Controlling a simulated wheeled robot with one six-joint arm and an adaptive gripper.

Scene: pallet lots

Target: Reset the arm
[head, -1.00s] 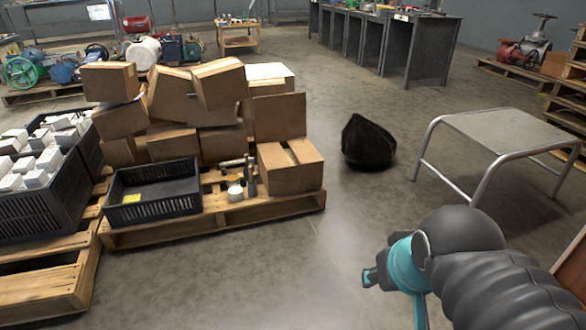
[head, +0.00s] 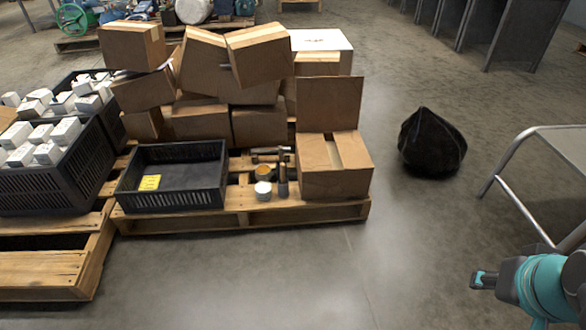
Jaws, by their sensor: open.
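My gripper (head: 482,280) shows at the lower right of the head view, in front of the teal wrist (head: 545,288) of my arm. It is small and seen from the side, its jaws are open, and no object shows in it. It is over bare floor, to the right of the pallet and apart from it. The rest of my arm is cut off by the right edge of the picture.
A wooden pallet (head: 290,215) bears stacked cardboard boxes (head: 200,122), a black crate (head: 172,205) and small items. A black bag (head: 432,142) lies on the floor. A metal-legged table (head: 565,150) stands at right. The floor between is clear.

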